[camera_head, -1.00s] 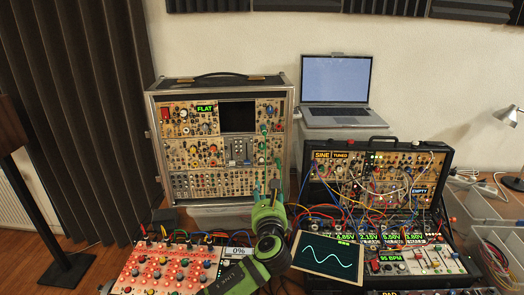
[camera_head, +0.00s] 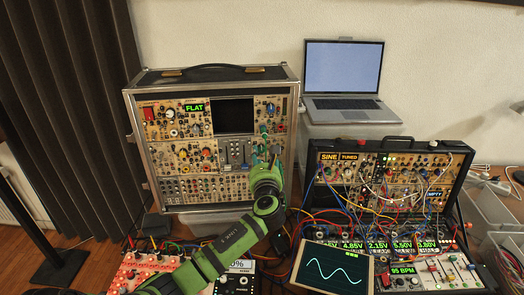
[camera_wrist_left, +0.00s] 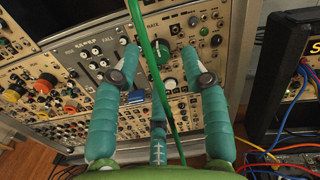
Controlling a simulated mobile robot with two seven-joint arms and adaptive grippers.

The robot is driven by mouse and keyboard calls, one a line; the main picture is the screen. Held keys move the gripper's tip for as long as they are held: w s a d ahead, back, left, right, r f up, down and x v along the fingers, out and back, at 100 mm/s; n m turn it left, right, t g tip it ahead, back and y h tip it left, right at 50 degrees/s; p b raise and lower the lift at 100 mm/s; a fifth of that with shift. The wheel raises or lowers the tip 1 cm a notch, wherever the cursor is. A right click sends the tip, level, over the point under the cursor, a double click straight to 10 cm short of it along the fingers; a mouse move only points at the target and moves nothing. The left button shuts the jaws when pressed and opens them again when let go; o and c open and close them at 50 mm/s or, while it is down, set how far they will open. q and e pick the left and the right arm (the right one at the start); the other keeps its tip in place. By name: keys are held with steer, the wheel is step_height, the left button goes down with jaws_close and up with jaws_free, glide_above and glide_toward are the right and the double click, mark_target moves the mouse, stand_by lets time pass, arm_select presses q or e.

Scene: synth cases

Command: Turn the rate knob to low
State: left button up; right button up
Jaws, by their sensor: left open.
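My left gripper (camera_wrist_left: 162,64) is open, with one teal finger on each side of the knob. Contact is not clear. A thin green strand, perhaps a cable, crosses in front of the knob. In the head view my left gripper (camera_head: 267,163) is at the lower right of the upright case (camera_head: 139,150), hiding part of its panel. My right gripper is not in view.
A second open synth case (camera_head: 462,172) with many patch cables stands at the right. A laptop (camera_head: 343,80) is behind it. A tablet (camera_head: 333,268) with a sine wave and a red-knobbed box (camera_head: 150,270) are in front. Cables hang close to my left arm.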

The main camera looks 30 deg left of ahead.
mark_target(261, 149)
arm_select(q)
steer(key=shift+x, duration=1.1)
steer(key=shift+w+a+f, duration=0.2)
steer(key=shift+d+r, duration=0.1)
jaws_close()
steer(key=shift+s, duration=0.1)
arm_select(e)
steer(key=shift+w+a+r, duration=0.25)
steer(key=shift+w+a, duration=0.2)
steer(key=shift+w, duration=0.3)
arm_select(q)
steer(key=shift+n, duration=0.4)
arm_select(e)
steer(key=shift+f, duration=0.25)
